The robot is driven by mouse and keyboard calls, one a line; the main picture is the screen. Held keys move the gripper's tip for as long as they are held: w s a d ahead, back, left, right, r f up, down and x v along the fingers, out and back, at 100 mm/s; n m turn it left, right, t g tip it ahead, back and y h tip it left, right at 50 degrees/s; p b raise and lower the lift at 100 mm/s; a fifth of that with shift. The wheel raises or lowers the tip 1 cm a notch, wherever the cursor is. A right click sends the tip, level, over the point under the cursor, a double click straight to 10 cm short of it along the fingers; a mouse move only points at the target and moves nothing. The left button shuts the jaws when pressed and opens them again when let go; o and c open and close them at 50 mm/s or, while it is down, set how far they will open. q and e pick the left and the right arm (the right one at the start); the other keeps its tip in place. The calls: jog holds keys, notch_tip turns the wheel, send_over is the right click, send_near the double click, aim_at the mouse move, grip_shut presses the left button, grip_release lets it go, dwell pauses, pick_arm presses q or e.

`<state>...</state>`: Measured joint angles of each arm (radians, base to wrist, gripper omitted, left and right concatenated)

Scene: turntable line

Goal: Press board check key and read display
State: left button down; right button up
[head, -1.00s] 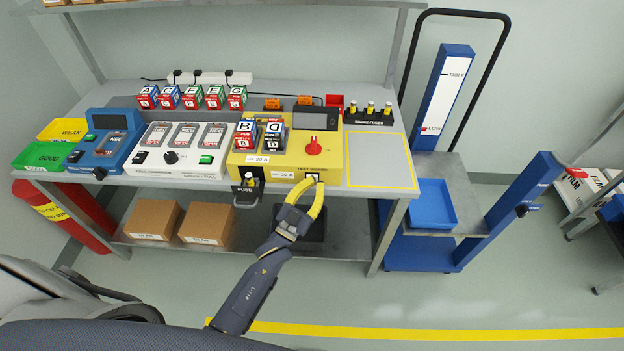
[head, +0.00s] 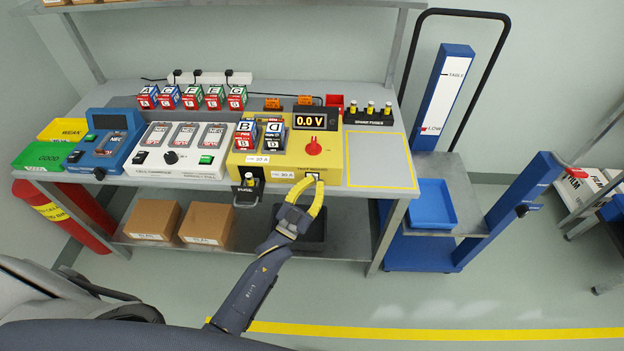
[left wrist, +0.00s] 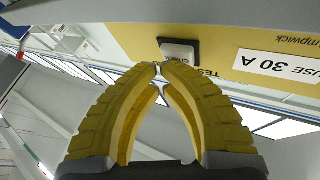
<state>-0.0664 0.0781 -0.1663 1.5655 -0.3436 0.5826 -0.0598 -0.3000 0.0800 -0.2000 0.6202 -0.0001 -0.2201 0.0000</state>
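The yellow test board (head: 328,165) stands at the front of the bench. Its display (head: 316,119) is lit and reads 0.0 V. The check key (head: 313,177) is on the board's front face; in the left wrist view the key (left wrist: 180,50) is a pale block in a dark frame. My left gripper (head: 311,185) is right at the key, its yellow fingertips together in the left wrist view (left wrist: 158,68), with nothing between them. Whether the tips touch the key I cannot tell. Blocks B (head: 246,135) and D (head: 274,136) sit on the board. My right gripper is not in view.
A red knob (head: 313,147) is on the board's top. A fuse holder (head: 246,190) juts from the front left of the board. A white charger (head: 178,165) and a blue tester (head: 105,145) stand to the left. A yellow-outlined area (head: 380,160) on the right is empty.

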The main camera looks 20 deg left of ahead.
pick_arm(q)
jog(key=shift+s, duration=0.15)
jog(key=shift+s+d, duration=0.2)
jog(key=shift+s, duration=0.5)
jog(key=shift+s, duration=0.15)
jog(key=shift+s+d, duration=0.2)
jog(key=shift+s, duration=0.55)
jog(key=shift+s+d, duration=0.15)
jog(key=shift+s, duration=0.65)
jog(key=shift+s+d, duration=0.2)
jog(key=shift+s, duration=0.55)
jog(key=shift+f, duration=0.1)
